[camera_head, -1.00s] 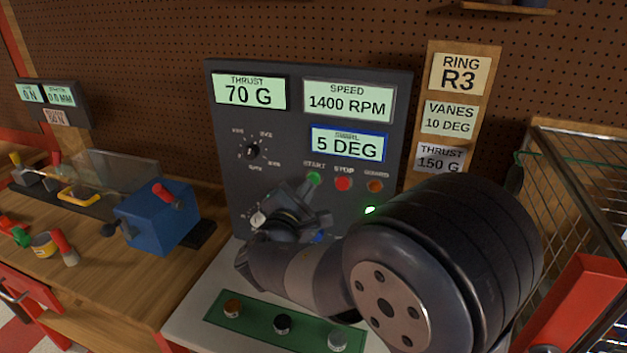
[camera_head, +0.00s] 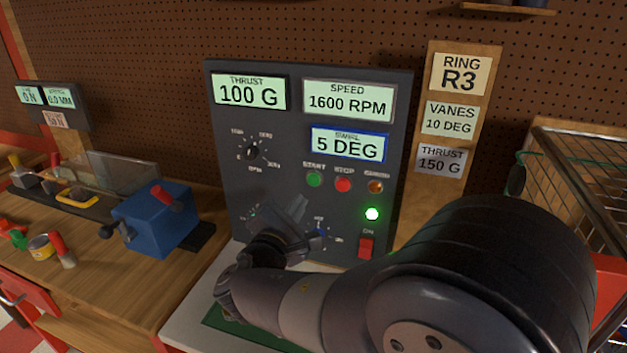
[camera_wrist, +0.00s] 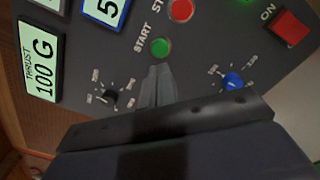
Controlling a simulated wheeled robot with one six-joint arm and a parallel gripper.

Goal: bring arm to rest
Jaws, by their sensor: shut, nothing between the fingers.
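My gripper (camera_head: 292,212) is in front of the lower left of the dark control panel (camera_head: 280,110), and my arm reaches to it from the lower right. In the wrist view my gripper (camera_wrist: 158,72) is shut and empty, its tips just below the green start button (camera_wrist: 160,47). I cannot tell whether the tips touch the panel. The panel displays read thrust 100 G (camera_head: 249,92), speed 1600 RPM (camera_head: 348,99) and swirl 5 DEG (camera_head: 347,144). A green lamp (camera_head: 372,214) is lit above the red switch (camera_head: 366,247).
A card board at right reads ring R3 (camera_head: 460,75), vanes 10 DEG (camera_head: 449,119) and thrust 150 G (camera_head: 441,160). A blue vise-like block (camera_head: 157,217) stands on the left bench. A wire rack (camera_head: 580,160) is at right. My arm covers most of the green mat.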

